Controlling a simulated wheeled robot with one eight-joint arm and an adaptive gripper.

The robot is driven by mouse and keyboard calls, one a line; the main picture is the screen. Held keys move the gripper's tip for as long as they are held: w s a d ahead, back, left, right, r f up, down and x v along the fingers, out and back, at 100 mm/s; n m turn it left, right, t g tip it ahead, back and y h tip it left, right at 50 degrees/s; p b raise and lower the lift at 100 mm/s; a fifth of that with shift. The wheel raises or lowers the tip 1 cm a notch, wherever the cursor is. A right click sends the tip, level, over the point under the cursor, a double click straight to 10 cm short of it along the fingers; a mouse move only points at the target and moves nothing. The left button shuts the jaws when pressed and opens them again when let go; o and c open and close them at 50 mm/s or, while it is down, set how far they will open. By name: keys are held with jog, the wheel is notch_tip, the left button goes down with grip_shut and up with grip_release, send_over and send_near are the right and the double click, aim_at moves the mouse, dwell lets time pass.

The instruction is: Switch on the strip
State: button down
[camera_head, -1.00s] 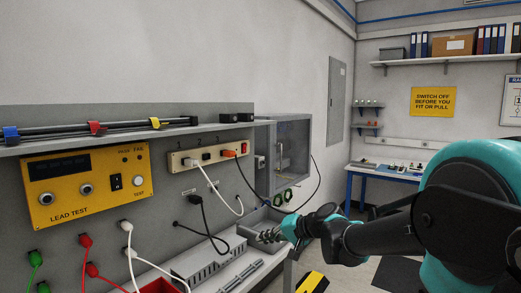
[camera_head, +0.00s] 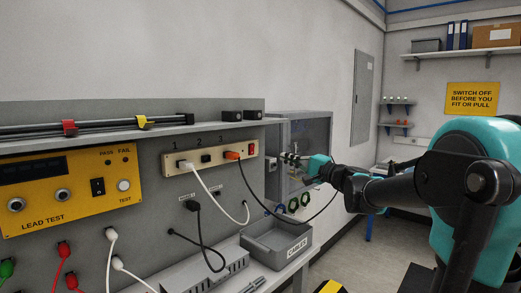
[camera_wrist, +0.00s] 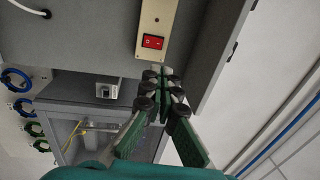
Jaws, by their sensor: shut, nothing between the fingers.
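The beige power strip (camera_head: 209,160) is fixed to the grey panel, with sockets numbered 1 to 3. A white plug (camera_head: 184,164) is in socket 1 and an orange plug (camera_head: 233,155) in socket 3. The strip's red rocker switch (camera_wrist: 153,41) is near its right end, clear in the wrist view; I cannot tell whether it is on or off. My gripper (camera_wrist: 162,79) is shut and empty, its fingertips just off the strip's end near the switch. In the head view, my gripper (camera_head: 287,157) is right of the strip, in front of the clear-fronted cabinet.
A small white socket box (camera_wrist: 106,91) is left of my fingers in the wrist view. The grey cables tray (camera_head: 283,252) sits on the bench below. A shelf edge (camera_head: 190,130) runs above the strip. Cables hang from the strip. The yellow lead tester (camera_head: 62,170) is at left.

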aim_at(253, 145)
jog(key=shift+a, duration=0.1)
jog(key=x, duration=1.3)
jog(key=shift+w+a+r, duration=0.1)
jog(key=shift+w+a, duration=0.15)
jog(key=shift+a, duration=0.1)
jog(key=shift+w+a+r, duration=0.15)
jog(key=shift+w+a, duration=0.05)
jog(key=shift+a, duration=0.05)
jog(key=shift+d, duration=0.1)
jog(key=shift+s+d, duration=0.25)
jog(key=shift+d, duration=0.05)
jog(key=s+d+r, duration=0.1)
jog(key=s+d, duration=0.7)
jog(key=d, duration=0.2)
jog(key=shift+r, duration=0.35)
jog(key=shift+d, duration=0.1)
